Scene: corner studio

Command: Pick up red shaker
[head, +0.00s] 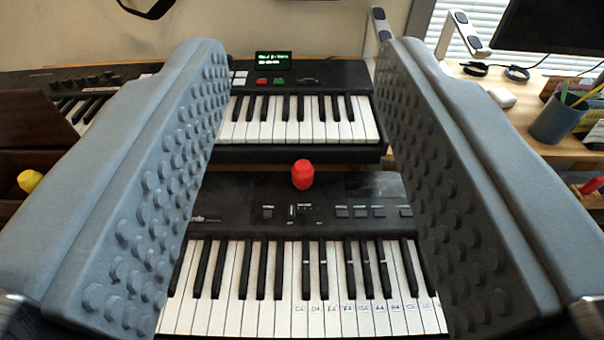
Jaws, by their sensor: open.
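Nothing is held. The fingers hide both ends of the front keyboard.
A second keyboard (335,75) with a small green-lit display stands behind. Another keyboard (60,76) is at far left, above a yellow object (29,181). A pen cup (556,120) stands on the wooden desk (510,118) at right. A monitor (560,25) is at upper right.

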